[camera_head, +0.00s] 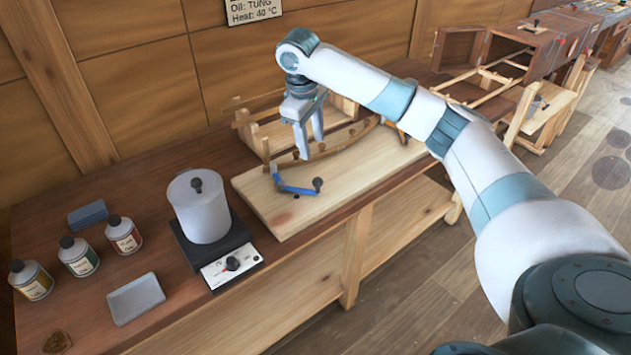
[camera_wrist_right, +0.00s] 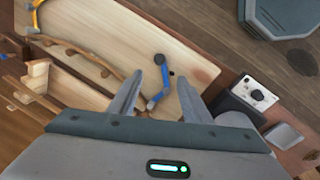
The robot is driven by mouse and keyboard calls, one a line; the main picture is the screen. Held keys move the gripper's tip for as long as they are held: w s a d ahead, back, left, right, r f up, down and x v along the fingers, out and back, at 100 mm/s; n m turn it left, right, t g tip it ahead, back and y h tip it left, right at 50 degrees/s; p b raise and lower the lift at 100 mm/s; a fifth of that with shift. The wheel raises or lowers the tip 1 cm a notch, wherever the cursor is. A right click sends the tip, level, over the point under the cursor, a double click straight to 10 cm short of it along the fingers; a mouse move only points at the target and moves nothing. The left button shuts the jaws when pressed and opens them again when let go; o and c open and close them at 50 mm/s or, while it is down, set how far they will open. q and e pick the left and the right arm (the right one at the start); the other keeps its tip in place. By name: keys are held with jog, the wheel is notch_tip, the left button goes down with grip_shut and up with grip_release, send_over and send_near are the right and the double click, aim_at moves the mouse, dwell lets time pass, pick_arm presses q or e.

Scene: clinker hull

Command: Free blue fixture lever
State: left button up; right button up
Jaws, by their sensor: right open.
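The blue fixture lever (camera_head: 297,188) lies on the pale wooden board (camera_head: 262,205), with a dark round knob at its right end. In the right wrist view the blue lever (camera_wrist_right: 157,98) shows between the two fingers, its dark knob towards the top. My right gripper (camera_head: 309,154) is open and points down above the lever, apart from it as far as I can tell. Its fingers also show in the right wrist view (camera_wrist_right: 158,95). A curved brown wooden strip (camera_head: 335,147) runs along the board behind the lever. My left gripper is not in view.
A white lidded pot (camera_head: 203,212) stands on a dark heater with a control knob, left of the board. Several small bottles (camera_head: 80,256), a blue block (camera_head: 88,214) and a grey tray (camera_head: 136,298) are on the bench (camera_head: 190,325). A yellow fixture (camera_wrist_right: 32,17) is at the board's far end.

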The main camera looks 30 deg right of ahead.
aim_at(317, 180)
jog(key=shift+w, duration=0.1)
jog(key=d+f+p, duration=0.1)
jog(key=f, duration=0.4)
jog(key=w+f+p, duration=0.1)
jog(key=f+p, duration=0.1)
jog(key=f, duration=0.3)
jog(key=d+f+p, duration=0.1)
jog(key=f, duration=0.4)
jog(key=shift+w+d+f+p, duration=0.2)
jog(key=shift+d+f+p, duration=0.1)
jog(key=shift+d+f, duration=0.15)
jog(key=shift+f, duration=0.65)
jog(key=shift+w, duration=0.1)
grip_shut()
